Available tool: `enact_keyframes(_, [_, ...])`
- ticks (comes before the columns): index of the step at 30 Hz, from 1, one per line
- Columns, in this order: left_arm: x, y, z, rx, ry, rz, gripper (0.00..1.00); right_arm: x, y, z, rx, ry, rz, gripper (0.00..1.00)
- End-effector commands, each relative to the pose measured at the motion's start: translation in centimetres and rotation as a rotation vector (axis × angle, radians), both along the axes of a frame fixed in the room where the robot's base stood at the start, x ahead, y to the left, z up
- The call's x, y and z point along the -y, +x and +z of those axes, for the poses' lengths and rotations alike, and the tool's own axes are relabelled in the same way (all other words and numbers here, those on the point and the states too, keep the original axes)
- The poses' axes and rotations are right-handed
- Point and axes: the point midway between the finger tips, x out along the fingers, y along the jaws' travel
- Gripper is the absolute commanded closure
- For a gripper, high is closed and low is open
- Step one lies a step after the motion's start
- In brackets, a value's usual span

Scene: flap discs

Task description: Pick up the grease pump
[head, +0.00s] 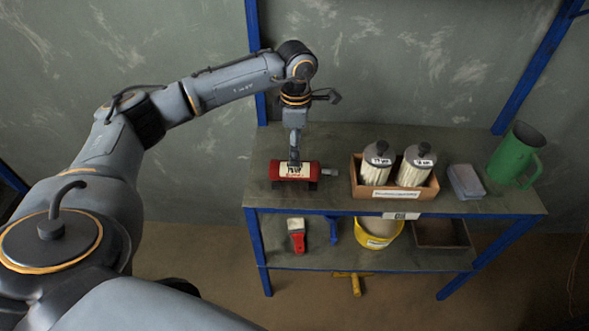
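A red cylinder-like item with a white label (310,171) lies on its side at the left end of the table top. I cannot tell for sure whether it is the grease pump. My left gripper (294,163) points straight down over its middle, with its fingertips at the label. The fingers are small and dark here, so I cannot tell whether they are open or shut on it. The item appears to rest on the table top. My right gripper is not in view.
A cardboard box (400,193) with two labelled canisters stands right of the red item. Further right are a grey-blue block (465,182) and a green jug (514,158). The lower shelf holds a red-handled brush (296,240) and a yellow bucket (378,242). Blue posts frame the table.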

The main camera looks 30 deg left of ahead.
Motion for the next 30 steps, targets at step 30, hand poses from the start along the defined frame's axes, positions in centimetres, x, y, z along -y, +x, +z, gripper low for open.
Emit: enact_keyframes(30, [-0.1,-0.3,-8.4,0.001,-0.004,-0.001,0.31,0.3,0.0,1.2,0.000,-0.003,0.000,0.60])
